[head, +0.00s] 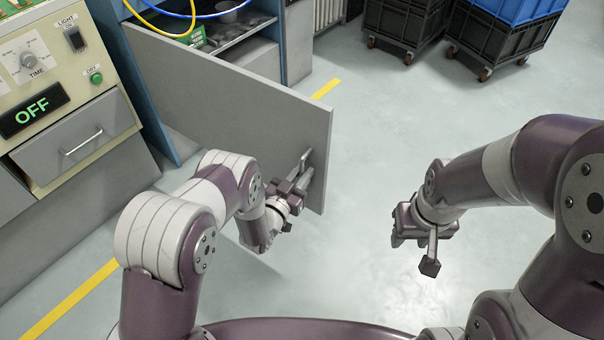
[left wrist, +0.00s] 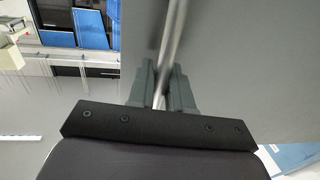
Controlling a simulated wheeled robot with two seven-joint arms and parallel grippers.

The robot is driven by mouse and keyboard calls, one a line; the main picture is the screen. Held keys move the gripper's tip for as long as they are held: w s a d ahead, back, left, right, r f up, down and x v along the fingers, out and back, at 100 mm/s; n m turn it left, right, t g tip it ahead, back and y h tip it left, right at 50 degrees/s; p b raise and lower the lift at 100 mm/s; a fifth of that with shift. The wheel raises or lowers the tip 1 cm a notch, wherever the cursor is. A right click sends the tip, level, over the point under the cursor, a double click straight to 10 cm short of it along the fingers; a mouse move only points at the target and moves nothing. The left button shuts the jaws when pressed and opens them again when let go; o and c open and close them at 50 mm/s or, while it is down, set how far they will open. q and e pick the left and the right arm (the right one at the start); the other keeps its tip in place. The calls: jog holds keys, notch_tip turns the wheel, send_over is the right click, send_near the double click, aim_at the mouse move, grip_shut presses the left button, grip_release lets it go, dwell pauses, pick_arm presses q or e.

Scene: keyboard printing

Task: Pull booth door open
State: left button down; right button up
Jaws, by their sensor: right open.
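The booth door (head: 225,95) is a flat grey panel. It stands swung out from the blue-framed booth, its free edge over the open floor. A metal bar handle (head: 306,160) sits near that free edge. My left gripper (head: 296,180) is at the handle. In the left wrist view the handle bar (left wrist: 172,40) runs between the two fingers of the left gripper (left wrist: 161,80), which close on it from both sides. The door's grey face (left wrist: 240,60) fills the right of that view. My right gripper (head: 414,245) is open and empty over the floor, apart from the door.
A control panel (head: 38,58) with an OFF display and a grey drawer (head: 75,138) stands at the left. Blue and black crates (head: 405,25) on wheels stand at the back right. A yellow line (head: 70,300) marks the floor. The floor right of the door is clear.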

pick_arm(q)
jog(key=c, duration=1.2)
grip_release()
jog(key=shift+c, duration=0.2)
jog(key=p+v, duration=0.3)
jog(key=v, duration=0.9)
jog(key=shift+s+a, duration=0.15)
jog(key=shift+s, duration=0.15)
